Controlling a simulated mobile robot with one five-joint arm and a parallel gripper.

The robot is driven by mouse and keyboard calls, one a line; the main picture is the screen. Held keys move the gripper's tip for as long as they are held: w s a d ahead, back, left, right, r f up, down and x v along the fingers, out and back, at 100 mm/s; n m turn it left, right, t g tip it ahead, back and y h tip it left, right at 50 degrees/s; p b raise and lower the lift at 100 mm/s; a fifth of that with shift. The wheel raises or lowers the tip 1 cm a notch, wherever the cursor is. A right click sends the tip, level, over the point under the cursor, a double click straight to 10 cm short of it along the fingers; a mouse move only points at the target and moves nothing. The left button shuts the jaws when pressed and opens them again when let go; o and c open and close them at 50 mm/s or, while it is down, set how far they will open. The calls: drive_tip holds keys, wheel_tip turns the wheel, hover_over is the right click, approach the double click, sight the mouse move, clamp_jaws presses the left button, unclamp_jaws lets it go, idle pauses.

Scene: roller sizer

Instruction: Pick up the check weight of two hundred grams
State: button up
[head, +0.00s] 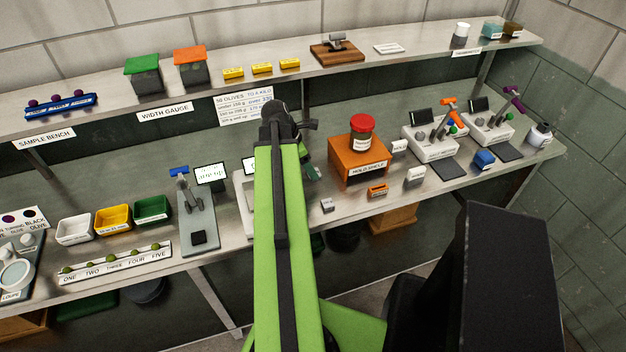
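I cannot make out for certain which thing is the two hundred gram check weight; the small labels are too small to read. A small pale block (327,204) sits at the bench's front edge, right of my arm. A dark green thing (313,172) lies behind it, partly hidden by my arm. My green arm reaches out over the bench, and my gripper (290,118) is at its far end, in front of the text card (246,107). Its fingers are too small and dark to tell open from shut. A display unit (249,185) is mostly hidden behind my arm.
An orange hold shelf (358,160) carries a red-lidded jar (361,133). Two scale-like devices (430,136) (488,122) stand farther right. White, yellow and green bins (112,219) are at left. An upper shelf (220,88) runs along the wall above the bench.

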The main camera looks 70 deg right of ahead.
drive_tip(key=b+x, duration=0.2)
drive_tip(key=x, duration=0.1)
drive_tip(key=shift+f, duration=0.3)
drive_tip(key=shift+r, duration=0.15)
drive_tip(key=shift+c, duration=0.3)
clamp_jaws()
